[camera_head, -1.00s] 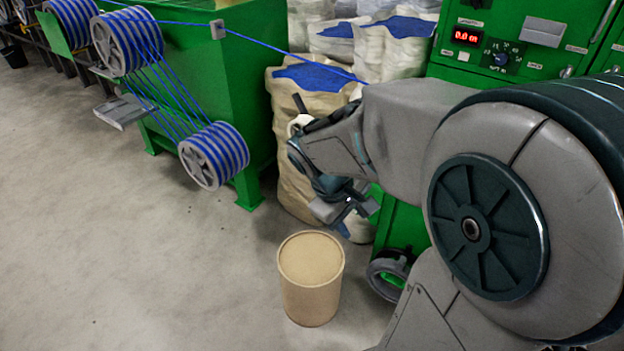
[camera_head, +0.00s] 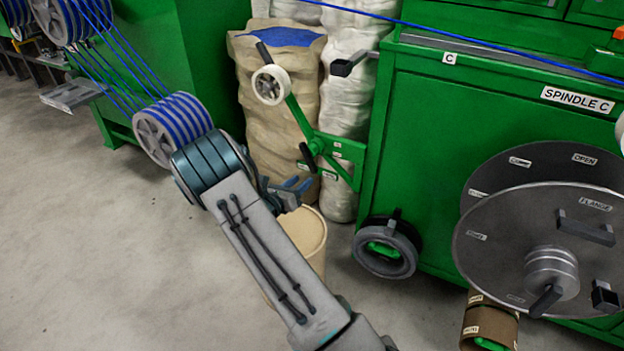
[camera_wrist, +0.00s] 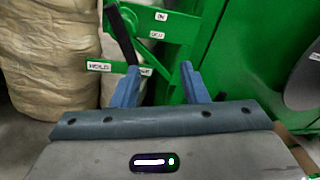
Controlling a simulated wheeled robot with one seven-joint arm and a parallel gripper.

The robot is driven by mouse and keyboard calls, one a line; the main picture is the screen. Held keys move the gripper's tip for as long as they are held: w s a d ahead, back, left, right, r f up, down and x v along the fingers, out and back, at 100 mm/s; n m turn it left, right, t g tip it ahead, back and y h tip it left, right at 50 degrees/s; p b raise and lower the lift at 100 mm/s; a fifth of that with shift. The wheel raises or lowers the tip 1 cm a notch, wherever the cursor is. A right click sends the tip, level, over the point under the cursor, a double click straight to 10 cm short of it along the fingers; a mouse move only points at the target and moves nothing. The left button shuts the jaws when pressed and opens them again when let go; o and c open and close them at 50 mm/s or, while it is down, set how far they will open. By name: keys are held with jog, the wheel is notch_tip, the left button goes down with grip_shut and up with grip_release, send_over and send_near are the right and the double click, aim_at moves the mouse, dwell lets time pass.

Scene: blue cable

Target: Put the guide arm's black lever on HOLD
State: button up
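The guide arm (camera_head: 297,113) is a green bar with a white roller (camera_head: 270,85) and a black grip near its upper end. Its black lever (camera_head: 307,156) hangs at the green bracket. In the wrist view the black lever (camera_wrist: 121,35) slants down to the right, its lower end between the HOLD label (camera_wrist: 99,66) and a partly hidden label (camera_wrist: 145,71). My gripper (camera_wrist: 160,78) is open and empty, with blue fingers apart. The left finger overlaps the lever's lower end in that view; I cannot tell if they touch. In the head view my gripper (camera_head: 297,186) is just below the lever.
A green cabinet marked SPINDLE C (camera_head: 578,99) and a large dark flange disc (camera_head: 500,250) stand at right. Tan sacks (camera_head: 270,130) stand behind the lever. A cardboard drum (camera_head: 310,240) is below my gripper. A blue cable (camera_head: 450,38) runs overhead. Open floor lies left.

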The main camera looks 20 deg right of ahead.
aim_at(311, 168)
notch_tip(311, 168, down, 5)
jog(key=w+a+n+t+b, duration=0.1)
jog(key=w+a+n+t, duration=0.1)
jog(key=w+n, duration=0.1)
jog(key=shift+y, duration=0.4)
jog(key=b+x, duration=0.1)
jog(key=x, duration=0.3)
jog(key=b+x, duration=0.1)
jog(key=x, duration=0.4)
jog(key=b+x, duration=0.1)
jog(key=x, duration=0.3)
jog(key=shift+d+r+b, duration=0.3)
jog(key=shift+d+r, duration=0.05)
jog(key=shift+d, duration=0.05)
grip_shut()
